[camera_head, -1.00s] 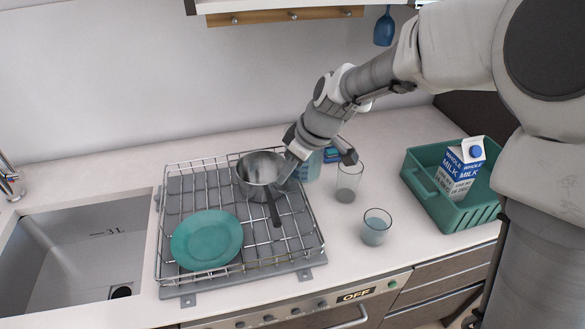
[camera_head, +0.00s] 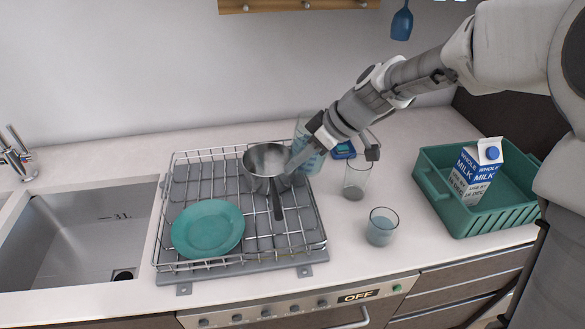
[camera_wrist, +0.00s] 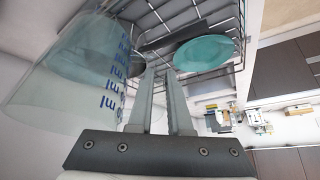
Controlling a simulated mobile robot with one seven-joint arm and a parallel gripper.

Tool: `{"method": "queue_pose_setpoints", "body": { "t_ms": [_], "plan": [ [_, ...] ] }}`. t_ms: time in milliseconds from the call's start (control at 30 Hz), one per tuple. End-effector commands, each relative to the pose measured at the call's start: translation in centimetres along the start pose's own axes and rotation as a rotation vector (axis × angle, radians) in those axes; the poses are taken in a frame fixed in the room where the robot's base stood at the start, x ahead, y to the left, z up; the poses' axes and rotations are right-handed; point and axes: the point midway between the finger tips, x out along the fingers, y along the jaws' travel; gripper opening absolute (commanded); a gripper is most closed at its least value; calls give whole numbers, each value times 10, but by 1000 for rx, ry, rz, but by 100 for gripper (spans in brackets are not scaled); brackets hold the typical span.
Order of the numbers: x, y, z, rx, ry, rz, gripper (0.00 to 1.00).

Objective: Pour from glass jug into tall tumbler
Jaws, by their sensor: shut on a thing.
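The glass jug (camera_head: 309,132) is clear with blue markings. It stands behind my gripper at the back of the counter, just right of the rack, partly hidden by the gripper. In the wrist view the jug (camera_wrist: 70,85) fills the left side, beside the fingers. My gripper (camera_head: 297,160) is shut on the jug; the exact grip point is hard to see, and I cannot tell whether the jug is clear of the counter. The gripper also shows in the wrist view (camera_wrist: 162,80). The tall tumbler (camera_head: 357,176) stands upright and clear on the counter, right of the jug.
A short glass (camera_head: 381,227) stands in front of the tumbler. A green crate (camera_head: 455,215) with a milk carton (camera_head: 477,170) is at right. A metal pan (camera_head: 266,162) and teal plate (camera_head: 207,229) sit on the wire rack (camera_head: 290,250). A blue item (camera_head: 343,150) lies behind the tumbler.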

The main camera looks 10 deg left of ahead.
Motion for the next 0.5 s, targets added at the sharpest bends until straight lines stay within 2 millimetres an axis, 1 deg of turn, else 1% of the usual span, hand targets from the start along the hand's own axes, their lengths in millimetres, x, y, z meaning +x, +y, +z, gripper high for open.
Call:
{"method": "queue_pose_setpoints", "body": {
  "t_ms": [33,133,400,500],
  "plan": [
    [1,4,6,14,36,-13,0],
    [-2,8,10,33,113,-54,0],
    [-23,20,25,99,363,-193,0],
    [-26,22,28,118,448,-238,0]
  ]
}}
